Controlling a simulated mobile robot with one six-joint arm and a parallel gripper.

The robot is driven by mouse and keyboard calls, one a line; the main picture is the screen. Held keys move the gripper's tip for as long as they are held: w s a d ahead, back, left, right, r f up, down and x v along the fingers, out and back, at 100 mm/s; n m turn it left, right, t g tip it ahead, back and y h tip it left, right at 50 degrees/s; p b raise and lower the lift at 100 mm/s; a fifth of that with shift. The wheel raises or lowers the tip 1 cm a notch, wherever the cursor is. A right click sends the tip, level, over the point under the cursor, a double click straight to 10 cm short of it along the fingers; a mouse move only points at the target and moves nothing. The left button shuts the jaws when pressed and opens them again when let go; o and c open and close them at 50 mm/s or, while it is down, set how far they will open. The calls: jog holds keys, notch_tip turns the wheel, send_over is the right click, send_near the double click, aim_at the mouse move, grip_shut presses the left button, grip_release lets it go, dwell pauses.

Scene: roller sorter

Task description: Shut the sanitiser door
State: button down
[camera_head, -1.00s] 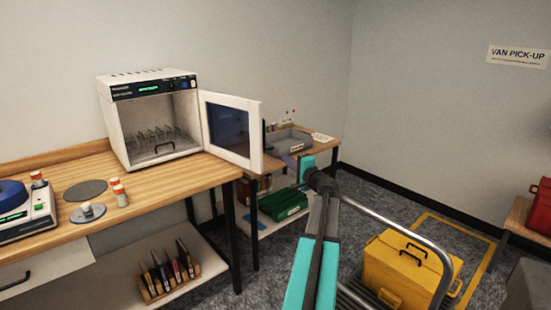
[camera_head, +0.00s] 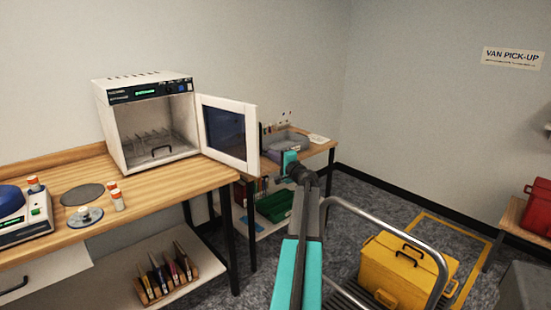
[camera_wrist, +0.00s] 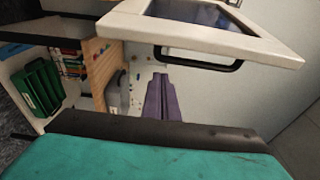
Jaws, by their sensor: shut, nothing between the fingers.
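The sanitiser (camera_head: 150,80) is a white box on the wooden bench, with a lit green display and a wire rack inside. Its door (camera_head: 251,135), white-framed with a dark window, stands wide open on the right side. In the wrist view the door (camera_wrist: 215,42) fills the upper part, with a dark bar handle (camera_wrist: 205,65) along its near edge. My gripper (camera_wrist: 160,78) shows there as two purple fingers pressed together, empty, in front of the handle's left part in the picture. I cannot tell whether they touch the door.
A centrifuge-like device (camera_head: 25,215) and small orange-capped bottles (camera_head: 117,200) sit on the bench. A side table (camera_head: 318,152) with a grey tray stands behind the door, with a green crate (camera_head: 275,206) below. A yellow case (camera_head: 385,275) lies to the right of my arm.

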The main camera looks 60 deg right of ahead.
jog(key=shift+w+a+p, duration=0.25)
jog(key=shift+w+a, duration=0.15)
jog(key=shift+a, duration=0.5)
jog(key=shift+w+a+p, duration=0.25)
jog(key=shift+w+a, duration=0.15)
jog(key=shift+a, duration=0.45)
